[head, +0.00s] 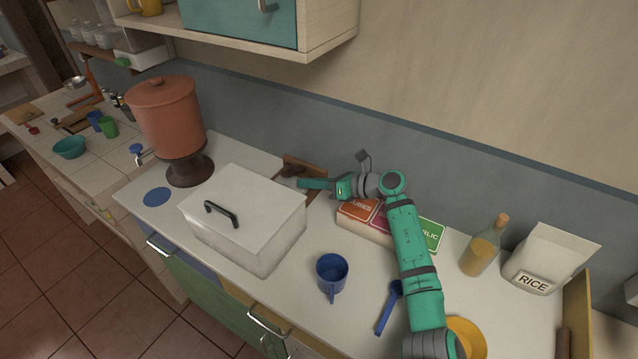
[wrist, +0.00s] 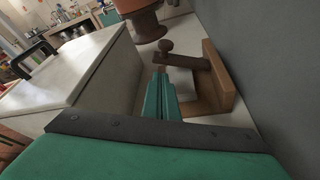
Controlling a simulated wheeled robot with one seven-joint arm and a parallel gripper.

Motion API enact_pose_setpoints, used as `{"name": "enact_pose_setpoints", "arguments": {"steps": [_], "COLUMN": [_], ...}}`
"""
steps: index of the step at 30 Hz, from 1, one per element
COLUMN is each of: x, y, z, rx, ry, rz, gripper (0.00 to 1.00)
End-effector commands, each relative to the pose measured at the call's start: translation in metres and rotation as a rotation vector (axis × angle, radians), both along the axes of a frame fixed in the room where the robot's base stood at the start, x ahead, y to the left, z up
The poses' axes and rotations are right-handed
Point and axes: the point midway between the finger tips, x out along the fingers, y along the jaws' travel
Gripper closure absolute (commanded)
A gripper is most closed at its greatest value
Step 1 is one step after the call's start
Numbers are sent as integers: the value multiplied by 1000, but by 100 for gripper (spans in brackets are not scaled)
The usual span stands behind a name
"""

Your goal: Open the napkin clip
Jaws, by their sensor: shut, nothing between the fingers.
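The napkin clip (head: 304,167) is a wooden holder at the back of the counter, partly hidden behind the white box and my gripper in the head view. In the wrist view the clip (wrist: 222,78) shows an upright wooden back and a wooden base. A dark brown arm (wrist: 188,62) with a round knob reaches left from the back, over a pale patch that may be napkins. My gripper (head: 301,183) is shut and empty beside the clip. In the wrist view its teal fingertips (wrist: 160,72) are just below the knob end; I cannot tell if they touch it.
The white lidded box (head: 245,220) stands close in front of the clip. An orange dispenser (head: 170,120) stands to the left. Spice boxes (head: 362,218) sit under my arm, with a blue mug (head: 331,273) in front. The wall runs close behind.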

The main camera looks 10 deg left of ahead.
Motion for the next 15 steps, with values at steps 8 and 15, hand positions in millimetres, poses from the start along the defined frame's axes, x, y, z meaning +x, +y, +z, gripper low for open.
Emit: {"name": "enact_pose_setpoints", "arguments": {"steps": [8,15], "x": [7,8], "y": [33,39], "z": [-10,-12], "rx": [1,0], "ry": [1,0], "rz": [1,-1], "gripper": [100,100]}}
